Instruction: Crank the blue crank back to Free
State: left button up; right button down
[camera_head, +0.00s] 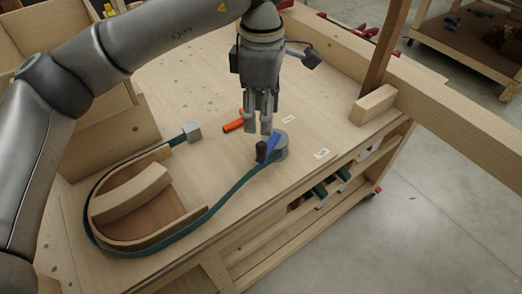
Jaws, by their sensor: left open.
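The blue crank (271,147) sits on a round grey base (281,146) near the front right edge of the workbench. Its dark upright knob (262,150) is at the crank's lower-left end. A green strap (215,199) runs from the crank around a curved wooden form (135,195) to a grey block (191,132). My left gripper (263,128) points down just above the crank. Its fingers are open, with nothing seen between them. Whether the fingertips touch the crank cannot be told. My right gripper is not in view.
Small white labels (322,154) lie on the workbench (215,75) near the crank. An orange-red handle (233,126) lies left of the gripper. A wooden post and beam (373,104) stand at the right. Tools hang below the front edge.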

aim_at(262, 143)
pick_arm(q)
notch_tip(262, 143, down, 9)
jog(key=shift+f+p, duration=0.1)
jog(key=shift+p, duration=1.15)
jog(key=shift+f, duration=0.5)
grip_shut()
